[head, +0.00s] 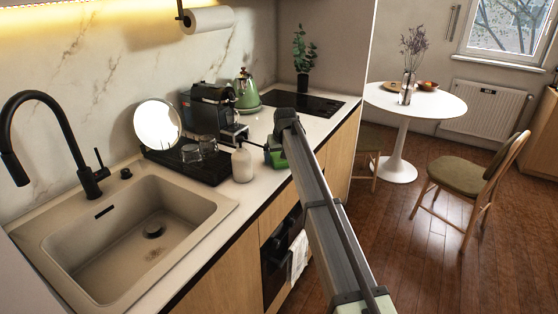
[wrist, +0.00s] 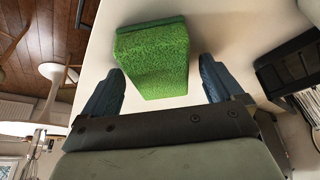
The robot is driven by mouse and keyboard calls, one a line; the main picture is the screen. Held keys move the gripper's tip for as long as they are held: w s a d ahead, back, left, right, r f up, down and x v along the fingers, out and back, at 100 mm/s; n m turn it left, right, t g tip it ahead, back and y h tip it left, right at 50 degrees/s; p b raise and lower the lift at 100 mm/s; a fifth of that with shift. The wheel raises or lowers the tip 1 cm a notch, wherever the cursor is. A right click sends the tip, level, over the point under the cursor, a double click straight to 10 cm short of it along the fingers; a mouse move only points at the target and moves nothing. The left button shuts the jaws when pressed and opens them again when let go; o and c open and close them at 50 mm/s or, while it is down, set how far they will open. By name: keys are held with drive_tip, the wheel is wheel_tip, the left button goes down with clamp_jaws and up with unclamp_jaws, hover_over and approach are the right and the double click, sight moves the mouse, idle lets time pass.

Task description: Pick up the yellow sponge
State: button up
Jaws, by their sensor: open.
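A green, rough-textured block that looks like a sponge (wrist: 152,58) lies on the white counter in the wrist view; I see no yellow on it. My gripper (wrist: 163,78) is open, with one blue-grey finger to each side of the sponge's near end. There are gaps between the fingers and the sponge, and they do not grip it. In the head view, a green patch, apparently the sponge (head: 277,158), shows beside the counter's front edge, partly hidden by my arm. My gripper is mostly hidden there.
A black dish rack (head: 205,172) with glasses, a coffee machine (head: 210,108) and a green kettle (head: 246,90) stand behind. The sink (head: 125,235) is at left. The counter's front edge is close.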

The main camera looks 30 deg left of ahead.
drive_tip(key=shift+f, duration=0.2)
drive_tip(key=shift+c, duration=0.2)
drive_tip(key=c, duration=1.1)
wheel_tip(320, 180, up, 11)
drive_tip(key=shift+f, duration=0.2)
